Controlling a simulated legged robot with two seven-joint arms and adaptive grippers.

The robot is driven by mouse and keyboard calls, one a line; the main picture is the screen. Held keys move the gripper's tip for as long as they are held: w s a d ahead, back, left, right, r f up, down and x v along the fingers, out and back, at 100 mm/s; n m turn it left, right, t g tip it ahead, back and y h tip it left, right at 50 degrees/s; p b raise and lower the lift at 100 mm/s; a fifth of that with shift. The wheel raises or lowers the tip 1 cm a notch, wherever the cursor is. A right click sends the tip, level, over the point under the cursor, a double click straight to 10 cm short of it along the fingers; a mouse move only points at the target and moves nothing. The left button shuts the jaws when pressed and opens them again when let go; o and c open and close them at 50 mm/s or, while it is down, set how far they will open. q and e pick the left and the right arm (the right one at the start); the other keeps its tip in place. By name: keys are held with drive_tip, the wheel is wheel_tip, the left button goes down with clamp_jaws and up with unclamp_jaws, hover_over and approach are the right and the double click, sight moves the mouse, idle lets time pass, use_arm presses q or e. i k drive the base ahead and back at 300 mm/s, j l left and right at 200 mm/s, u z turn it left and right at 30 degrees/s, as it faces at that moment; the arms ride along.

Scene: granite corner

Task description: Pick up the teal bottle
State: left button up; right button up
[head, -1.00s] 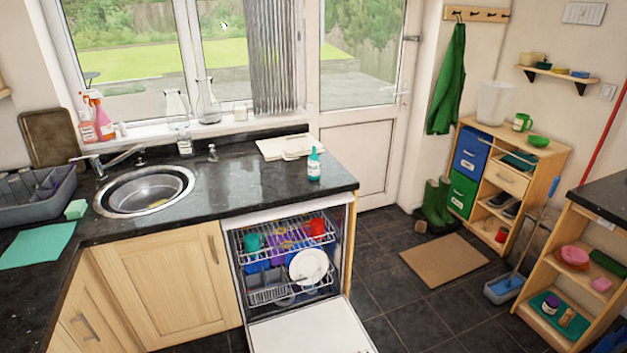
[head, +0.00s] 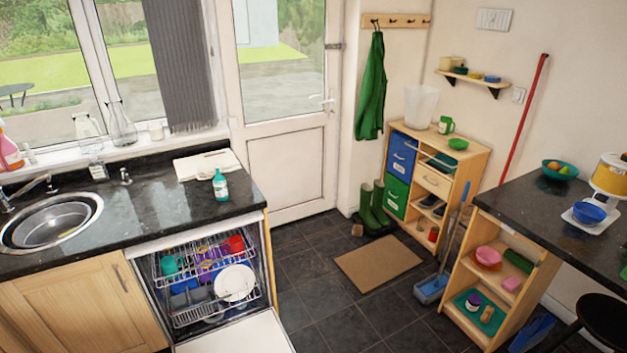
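The teal bottle (head: 220,186) stands upright on the black granite counter (head: 165,209), near the counter's right end. It has a white label and a narrow top. It stands just in front of some folded white cloths or boards (head: 207,163). Neither of my grippers shows in the head view.
The dishwasher below the bottle is open, its door (head: 238,335) lowered and its rack (head: 205,280) holding dishes. A round sink (head: 50,225) is at left. A shelf unit (head: 490,290) and a second counter (head: 540,215) stand at right.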

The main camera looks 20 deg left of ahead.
sight(221, 193)
drive_tip(key=i+l+z, duration=0.75)
drive_tip(key=i+z, duration=0.35)
drive_tip(key=i, duration=0.15)
drive_tip(key=i+u, duration=0.35)
drive_tip(key=i+l+u, duration=0.3)
drive_tip(key=i, duration=0.15)
drive_tip(key=i+j+u, duration=0.2)
drive_tip(key=u, duration=0.25)
drive_tip(key=i+j+u, duration=0.1)
drive_tip(key=i+u, duration=0.15)
drive_tip(key=u, duration=0.15)
drive_tip(key=i+u, duration=0.2)
drive_tip(key=u, duration=0.25)
drive_tip(key=i+u, duration=0.25)
drive_tip(key=u, duration=0.2)
drive_tip(key=i+u, duration=0.45)
drive_tip(key=i, duration=0.25)
drive_tip(key=i+l+u, duration=0.25)
drive_tip(key=i+u, duration=0.15)
drive_tip(key=i, duration=0.3)
